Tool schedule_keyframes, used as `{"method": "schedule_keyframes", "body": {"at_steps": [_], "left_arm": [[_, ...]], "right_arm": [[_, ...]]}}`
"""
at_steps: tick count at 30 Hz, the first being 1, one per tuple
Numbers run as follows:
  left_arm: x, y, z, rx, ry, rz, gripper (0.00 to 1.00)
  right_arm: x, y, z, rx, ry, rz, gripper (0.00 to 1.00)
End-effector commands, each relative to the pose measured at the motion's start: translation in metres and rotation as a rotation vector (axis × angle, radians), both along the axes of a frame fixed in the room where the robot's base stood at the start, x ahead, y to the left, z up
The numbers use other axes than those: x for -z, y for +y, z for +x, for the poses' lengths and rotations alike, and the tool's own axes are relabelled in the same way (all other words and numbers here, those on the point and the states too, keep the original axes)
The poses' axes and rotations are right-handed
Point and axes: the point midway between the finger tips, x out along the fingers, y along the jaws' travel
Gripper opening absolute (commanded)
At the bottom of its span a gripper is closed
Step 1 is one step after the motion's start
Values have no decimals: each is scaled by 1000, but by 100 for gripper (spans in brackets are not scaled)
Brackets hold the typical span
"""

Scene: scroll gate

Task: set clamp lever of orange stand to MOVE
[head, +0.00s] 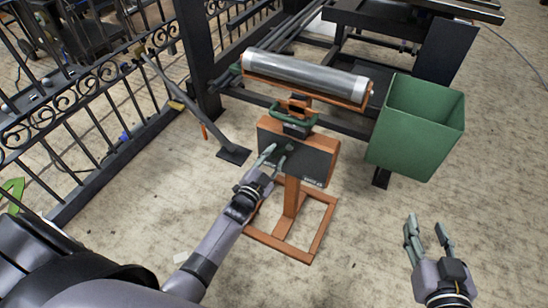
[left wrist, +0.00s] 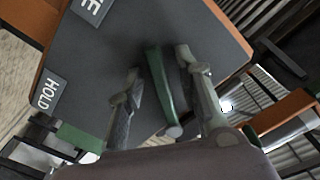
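The orange stand (head: 291,197) has a silver roller (head: 305,76) on top and a dark panel (head: 312,157) on its post. The left wrist view shows the panel close up, with a HOLD label (left wrist: 47,92) and a second, cut-off label (left wrist: 92,8) ending in E. A green clamp lever (left wrist: 158,85) lies between the fingers of my left gripper (left wrist: 157,65), which is open around it; clear contact does not show. In the head view my left gripper (head: 276,154) is at the panel's front and hides the lever. My right gripper (head: 426,227) is open and empty, low at the right.
A green bin (head: 416,128) stands right of the stand. A black wrought-iron fence (head: 70,110) runs along the left, with a dark post (head: 198,55) behind the stand. Bare floor (head: 370,235) lies between the stand and my right gripper.

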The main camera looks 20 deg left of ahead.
Motion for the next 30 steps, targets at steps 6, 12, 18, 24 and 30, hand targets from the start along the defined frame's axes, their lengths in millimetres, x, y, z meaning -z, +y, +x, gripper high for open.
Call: {"method": "schedule_keyframes", "body": {"at_steps": [6, 12, 18, 24, 30], "left_arm": [[0, 0, 0, 0, 0, -2, 33], [1, 0, -12, 0, 1, -3, 33], [1, 2, -52, 0, 4, -2, 33], [1, 3, -93, 0, 2, -2, 33], [0, 4, -116, -1, 1, -1, 33]], "right_arm": [[0, 0, 0, 0, -2, 0, 40], [-1, 0, 0, -1, -2, 1, 40], [0, 0, 0, -1, -2, 1, 40], [0, 0, 0, -1, -2, 1, 40], [0, 0, 0, 0, -2, 0, 40]]}}
